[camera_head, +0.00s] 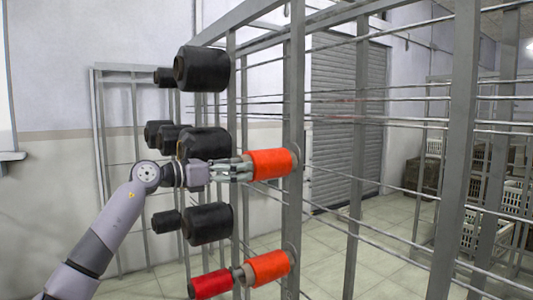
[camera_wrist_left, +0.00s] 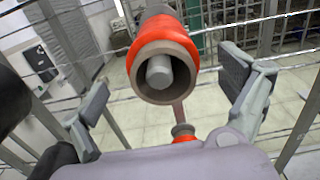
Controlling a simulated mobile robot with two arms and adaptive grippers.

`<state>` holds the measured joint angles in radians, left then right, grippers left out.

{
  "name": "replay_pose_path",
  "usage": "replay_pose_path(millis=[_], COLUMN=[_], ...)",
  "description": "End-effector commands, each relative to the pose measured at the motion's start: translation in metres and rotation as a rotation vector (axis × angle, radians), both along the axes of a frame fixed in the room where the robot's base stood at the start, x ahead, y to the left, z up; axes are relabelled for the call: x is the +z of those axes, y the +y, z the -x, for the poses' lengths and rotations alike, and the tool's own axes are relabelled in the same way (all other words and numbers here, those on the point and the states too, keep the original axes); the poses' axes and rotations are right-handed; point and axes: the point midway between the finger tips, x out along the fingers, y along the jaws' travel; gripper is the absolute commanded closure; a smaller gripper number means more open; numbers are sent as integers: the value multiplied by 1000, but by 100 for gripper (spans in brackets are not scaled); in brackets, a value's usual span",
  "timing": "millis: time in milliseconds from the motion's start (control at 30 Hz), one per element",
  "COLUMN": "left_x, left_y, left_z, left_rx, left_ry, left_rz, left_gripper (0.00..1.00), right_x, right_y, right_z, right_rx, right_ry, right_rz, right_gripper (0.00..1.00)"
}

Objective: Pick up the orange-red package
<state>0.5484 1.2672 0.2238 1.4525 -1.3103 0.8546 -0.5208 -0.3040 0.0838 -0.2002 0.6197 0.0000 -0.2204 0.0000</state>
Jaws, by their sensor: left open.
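The orange-red package (camera_head: 272,163) is a wound bobbin mounted on the grey rack, in the middle of the head view. In the left wrist view the same package (camera_wrist_left: 140,50) shows its hollow end, with a grey peg inside the core. My left gripper (camera_head: 242,169) is level with it, in front of its near end. In the left wrist view the left gripper (camera_wrist_left: 170,95) is open, one finger on each side below the package, with nothing between the pads. My right gripper is not in view.
Another orange-red package (camera_head: 268,267) and a red one (camera_head: 212,284) sit lower on the rack. Several black bobbins (camera_head: 207,224) hang beside my arm. A rack upright (camera_head: 297,80) stands close behind the package. White crates (camera_head: 515,195) are at the far right.

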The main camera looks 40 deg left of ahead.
Motion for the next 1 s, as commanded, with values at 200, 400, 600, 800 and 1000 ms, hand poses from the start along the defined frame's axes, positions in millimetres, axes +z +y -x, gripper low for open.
replay_pose_path(millis=[200,400,600,800,1000], left_x=[4,8,3,0,1], left_y=[-5,-14,-18,-18,-18], left_z=[-12,-36,-53,-54,-53], left_rx=[-2,-2,0,1,1], left_ry=[-1,-1,-1,1,1], left_rz=[2,2,1,0,0], left_gripper=[6,6,6,6,17], right_x=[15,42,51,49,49], right_y=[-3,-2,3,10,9], right_z=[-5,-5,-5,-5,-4], right_rx=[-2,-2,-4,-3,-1], right_ry=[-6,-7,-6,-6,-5], right_rz=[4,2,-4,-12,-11], right_gripper=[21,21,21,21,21])
